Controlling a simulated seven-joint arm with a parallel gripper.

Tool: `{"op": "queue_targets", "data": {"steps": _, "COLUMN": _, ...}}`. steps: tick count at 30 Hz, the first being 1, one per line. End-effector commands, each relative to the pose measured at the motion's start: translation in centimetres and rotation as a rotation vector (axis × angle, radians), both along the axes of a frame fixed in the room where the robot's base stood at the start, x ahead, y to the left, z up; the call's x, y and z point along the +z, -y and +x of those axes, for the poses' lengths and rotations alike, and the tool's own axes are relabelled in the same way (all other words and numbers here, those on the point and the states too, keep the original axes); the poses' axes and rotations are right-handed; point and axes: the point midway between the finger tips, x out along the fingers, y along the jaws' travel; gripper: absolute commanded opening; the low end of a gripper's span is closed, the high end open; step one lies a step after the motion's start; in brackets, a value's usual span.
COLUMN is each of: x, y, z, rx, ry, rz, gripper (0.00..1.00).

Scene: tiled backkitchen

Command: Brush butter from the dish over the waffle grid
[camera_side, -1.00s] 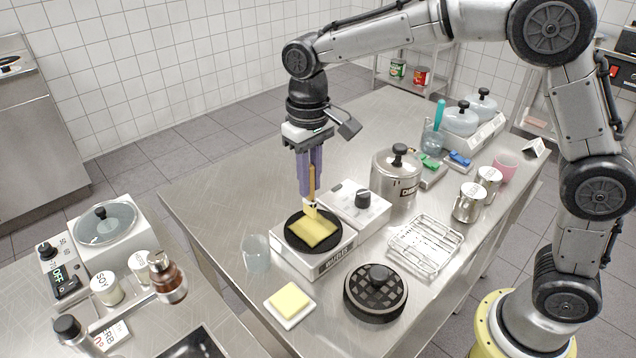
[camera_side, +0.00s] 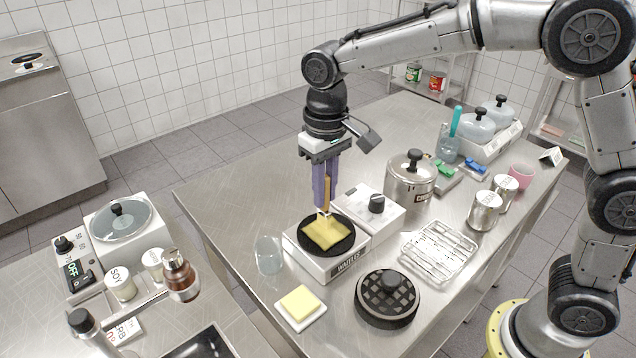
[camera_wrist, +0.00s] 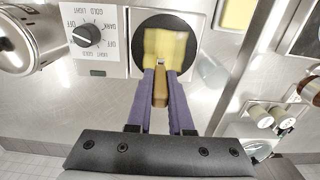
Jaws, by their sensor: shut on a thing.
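My gripper (camera_side: 325,190) has purple fingers and points down, shut on the wooden handle of a brush (camera_side: 326,196). The handle also shows in the wrist view (camera_wrist: 160,88). The brush's lower end is over the round black plate (camera_side: 346,246) of the white waffle maker (camera_side: 327,268) and seems to touch a yellow patch (camera_side: 327,235) there. The patch covers much of the plate's middle; the wrist view shows it too (camera_wrist: 166,45). Bristles are hard to tell from the yellow. The butter (camera_side: 300,300), a yellow square, sits in a white dish (camera_side: 302,322) nearer the front edge.
A black gridded lid (camera_side: 388,298) lies right of the dish, with a wire rack (camera_side: 438,250) behind it. A clear glass (camera_side: 269,256) stands close left of the waffle maker. A steel pot (camera_side: 409,182) stands behind right.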

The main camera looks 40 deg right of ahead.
Motion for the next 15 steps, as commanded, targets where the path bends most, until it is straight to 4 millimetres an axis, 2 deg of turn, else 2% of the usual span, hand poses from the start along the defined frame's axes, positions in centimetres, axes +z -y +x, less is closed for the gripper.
{"op": "queue_targets", "data": {"steps": 3, "x": -0.2, "y": 0.0, "z": -1.0, "rx": 0.0, "ry": -0.007, "rz": -0.002, "gripper": 0.0}}
{"op": "queue_targets", "data": {"steps": 10, "x": -0.3, "y": 0.0, "z": -1.7, "rx": 0.0, "ry": -0.009, "rz": -0.003, "gripper": 0.0}}
{"op": "queue_targets", "data": {"steps": 15, "x": -0.3, "y": 0.0, "z": -3.0, "rx": 0.001, "ry": -0.011, "rz": -0.004, "gripper": 0.0}}
